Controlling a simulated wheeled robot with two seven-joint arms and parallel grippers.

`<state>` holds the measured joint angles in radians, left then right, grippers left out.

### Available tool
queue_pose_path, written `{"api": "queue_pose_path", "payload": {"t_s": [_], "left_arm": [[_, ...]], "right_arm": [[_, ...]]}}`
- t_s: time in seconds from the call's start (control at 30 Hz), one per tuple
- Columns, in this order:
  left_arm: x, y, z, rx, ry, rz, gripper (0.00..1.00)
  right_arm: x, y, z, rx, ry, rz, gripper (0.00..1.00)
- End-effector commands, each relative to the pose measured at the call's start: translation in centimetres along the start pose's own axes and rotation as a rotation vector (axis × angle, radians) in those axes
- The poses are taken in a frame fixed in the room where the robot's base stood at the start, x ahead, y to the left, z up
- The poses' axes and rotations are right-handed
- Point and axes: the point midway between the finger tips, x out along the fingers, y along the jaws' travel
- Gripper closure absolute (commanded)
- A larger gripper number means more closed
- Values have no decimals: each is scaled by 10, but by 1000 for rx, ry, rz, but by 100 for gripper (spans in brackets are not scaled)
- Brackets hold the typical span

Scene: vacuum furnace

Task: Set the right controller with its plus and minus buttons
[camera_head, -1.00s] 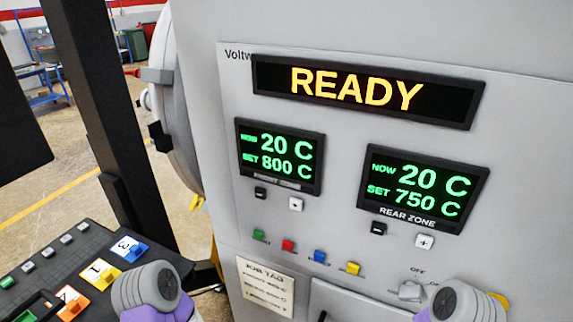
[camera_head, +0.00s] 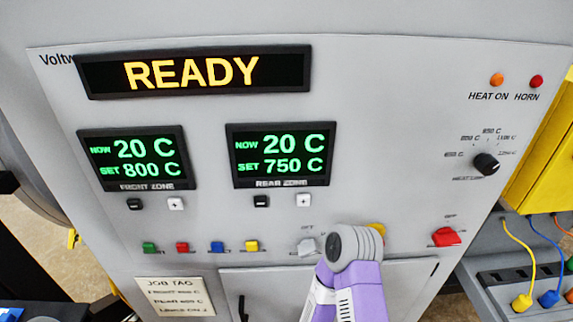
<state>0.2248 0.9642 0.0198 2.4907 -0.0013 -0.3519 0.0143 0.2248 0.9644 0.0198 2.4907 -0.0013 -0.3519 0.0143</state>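The right controller, labelled REAR ZONE (camera_head: 281,155), reads NOW 20 C and SET 750 C in green. Its black minus button (camera_head: 261,201) and white plus button (camera_head: 303,200) sit just below it. The left controller, labelled FRONT ZONE (camera_head: 138,158), reads NOW 20 C and SET 800 C, with a black button (camera_head: 134,204) and a white button (camera_head: 176,203) below. A purple and grey link of my arm rises from the bottom, right of centre, below the right controller's buttons. No fingertips of either gripper show.
The top display (camera_head: 195,72) reads READY. Below the controllers are green, red, blue and yellow buttons (camera_head: 251,246) and a grey switch (camera_head: 307,246) beside my arm. The job tag (camera_head: 174,296) is hard to read. A dial (camera_head: 486,164) and red switch (camera_head: 445,237) are at right.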

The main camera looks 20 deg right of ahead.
Motion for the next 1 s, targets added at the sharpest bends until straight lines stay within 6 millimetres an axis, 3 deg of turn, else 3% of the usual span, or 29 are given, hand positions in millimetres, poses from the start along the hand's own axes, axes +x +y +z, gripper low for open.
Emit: {"api": "queue_pose_path", "payload": {"t_s": [0.53, 0.83, 1.0], "left_arm": [[0, 0, 0, 0, 0, 0, 100], [0, 0, 0, 0, 0, 0, 100], [0, 0, 0, 0, 0, 0, 100]], "right_arm": [[0, 0, 0, 0, 0, 0, 53], [0, 0, 0, 0, 0, 0, 98], [0, 0, 0, 0, 0, 0, 100]]}}
